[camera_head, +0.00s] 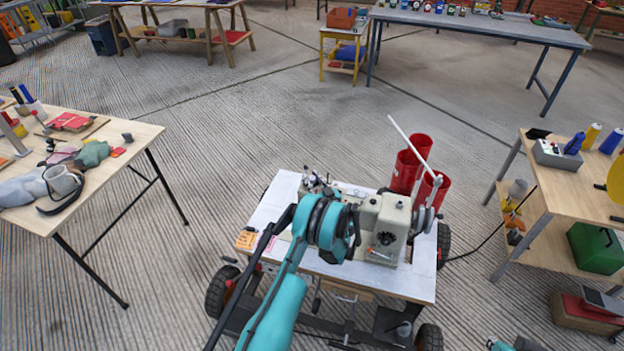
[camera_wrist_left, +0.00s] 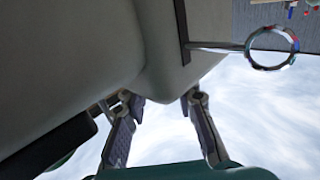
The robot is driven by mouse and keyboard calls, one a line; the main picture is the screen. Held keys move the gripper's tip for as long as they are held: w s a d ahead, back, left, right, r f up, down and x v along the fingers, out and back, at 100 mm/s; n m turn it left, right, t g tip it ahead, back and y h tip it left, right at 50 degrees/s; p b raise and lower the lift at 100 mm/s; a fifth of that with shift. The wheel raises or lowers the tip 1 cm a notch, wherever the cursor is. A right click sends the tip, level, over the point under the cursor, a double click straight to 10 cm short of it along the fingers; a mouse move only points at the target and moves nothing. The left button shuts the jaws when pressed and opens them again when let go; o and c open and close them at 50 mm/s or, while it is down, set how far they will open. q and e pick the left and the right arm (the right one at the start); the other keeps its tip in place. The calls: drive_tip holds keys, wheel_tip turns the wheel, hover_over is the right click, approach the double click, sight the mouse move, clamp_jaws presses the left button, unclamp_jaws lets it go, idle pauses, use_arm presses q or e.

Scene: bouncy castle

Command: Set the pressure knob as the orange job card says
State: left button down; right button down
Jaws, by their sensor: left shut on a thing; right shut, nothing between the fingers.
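The orange job card (camera_head: 246,240) lies at the left edge of the white cart top; its print is too small to read. A beige machine (camera_head: 398,215) with a dark round dial (camera_head: 386,239) on its front stands on the cart. My left gripper (camera_head: 354,238) is at the machine's left end and hides part of it. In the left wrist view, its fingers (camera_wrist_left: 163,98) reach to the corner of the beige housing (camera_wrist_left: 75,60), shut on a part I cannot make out. The pressure knob cannot be told apart. My right gripper (camera_head: 500,345) shows only partly at the bottom edge, shut and empty.
Red cylinders (camera_head: 409,170) stand behind the machine, with a pale rod (camera_head: 408,140) slanting up beside them. A metal ring (camera_wrist_left: 272,47) on a rod sticks out from the housing.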

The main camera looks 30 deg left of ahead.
use_arm(q)
drive_tip(key=shift+m+t, duration=0.3)
drive_tip(key=shift+t, duration=0.1)
drive_tip(key=m+t+h, duration=0.1)
drive_tip(key=t+h, duration=0.1)
drive_tip(key=m+t+h, duration=0.2)
drive_tip(key=shift+s+a+m, duration=0.1)
drive_tip(key=shift+a+m, duration=0.1)
drive_tip(key=shift+m, duration=0.1)
drive_tip(key=m+t+h, duration=0.1)
drive_tip(key=m+h, duration=0.1)
drive_tip(key=h, duration=0.1)
drive_tip(key=m+t+h, duration=0.2)
drive_tip(key=h, duration=0.1)
drive_tip(key=shift+m+h, duration=0.3)
drive_tip(key=shift+h, duration=0.1)
drive_tip(key=m+h, duration=0.2)
drive_tip(key=h, duration=0.1)
drive_tip(key=m+h, duration=0.2)
drive_tip(key=h, duration=0.2)
drive_tip(key=shift+m+g+h, duration=0.8)
drive_tip(key=shift+m+h, duration=1.4)
drive_tip(key=shift+h, duration=0.7)
drive_tip(key=shift+d, duration=0.1)
drive_tip(key=c, duration=1.2)
unclamp_jaws()
